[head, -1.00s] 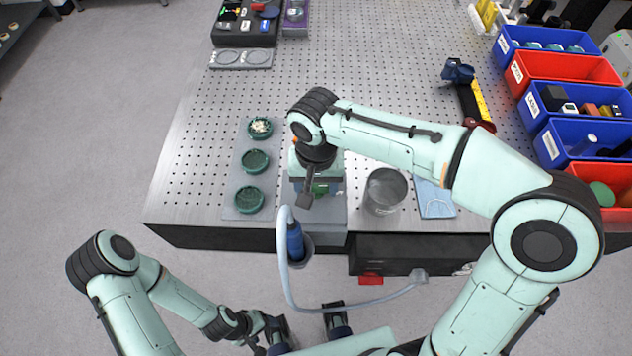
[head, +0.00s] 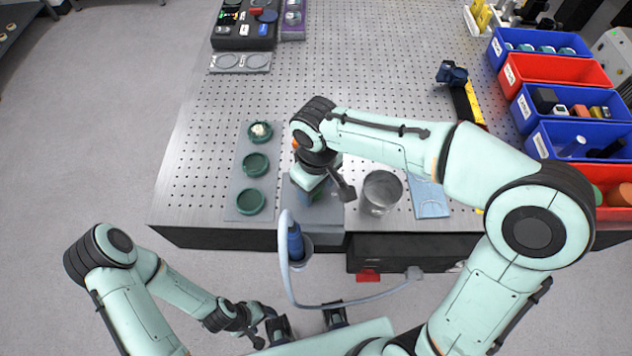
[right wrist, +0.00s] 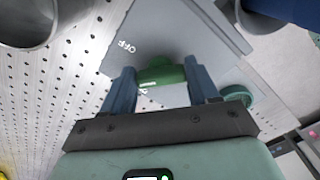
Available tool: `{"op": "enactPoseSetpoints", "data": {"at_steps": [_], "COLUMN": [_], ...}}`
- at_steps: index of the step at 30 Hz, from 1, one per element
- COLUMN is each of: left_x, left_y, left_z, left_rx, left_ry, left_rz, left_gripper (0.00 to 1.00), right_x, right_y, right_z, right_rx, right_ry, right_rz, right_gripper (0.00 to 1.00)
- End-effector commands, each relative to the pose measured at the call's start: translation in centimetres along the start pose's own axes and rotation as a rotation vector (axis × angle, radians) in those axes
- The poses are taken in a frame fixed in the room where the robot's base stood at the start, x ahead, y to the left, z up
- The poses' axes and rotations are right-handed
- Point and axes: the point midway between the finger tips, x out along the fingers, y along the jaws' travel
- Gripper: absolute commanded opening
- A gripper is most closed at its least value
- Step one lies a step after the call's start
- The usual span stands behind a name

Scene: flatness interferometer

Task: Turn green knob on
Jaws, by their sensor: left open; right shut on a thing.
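The green knob (right wrist: 165,74) sits on a grey plate (right wrist: 175,30) and lies between the two blue fingers of my right gripper (right wrist: 161,80) in the right wrist view. The gripper is shut on it. A white OFF mark is on the plate beside the knob; another white mark is partly hidden near the fingers. In the head view my right gripper (head: 314,190) is over the plate (head: 325,213) at the table's front, hiding most of the knob. My left gripper (head: 308,319) is open and empty, in front of the table.
A strip with several green dishes (head: 254,163) lies left of the plate. A metal cup (head: 381,191) and a blue cloth (head: 429,199) are on the right. A blue-handled tool (head: 294,242) with a hose hangs at the front edge. Bins (head: 556,70) line the right side.

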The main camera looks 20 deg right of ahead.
Motion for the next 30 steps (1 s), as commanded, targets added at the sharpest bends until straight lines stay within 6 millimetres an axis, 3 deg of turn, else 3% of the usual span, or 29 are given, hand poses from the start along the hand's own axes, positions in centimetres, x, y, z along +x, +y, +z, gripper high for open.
{"op": "enactPoseSetpoints", "data": {"at_steps": [18,30], "left_x": [-2.7,-3.5], "left_y": [1.3,1.7], "left_z": [-0.9,-1.2], "left_rx": [0.006,0.007], "left_ry": [0.015,0.021], "left_rz": [0.005,0.007], "left_gripper": [0.69,0.69], "right_x": [-0.3,-0.2], "right_y": [0.3,0.5], "right_z": [-0.2,-0.3], "right_rx": [-0.55,-0.733], "right_ry": [0.002,0.003], "right_rz": [0.002,0.003], "right_gripper": [0.29,0.29]}}
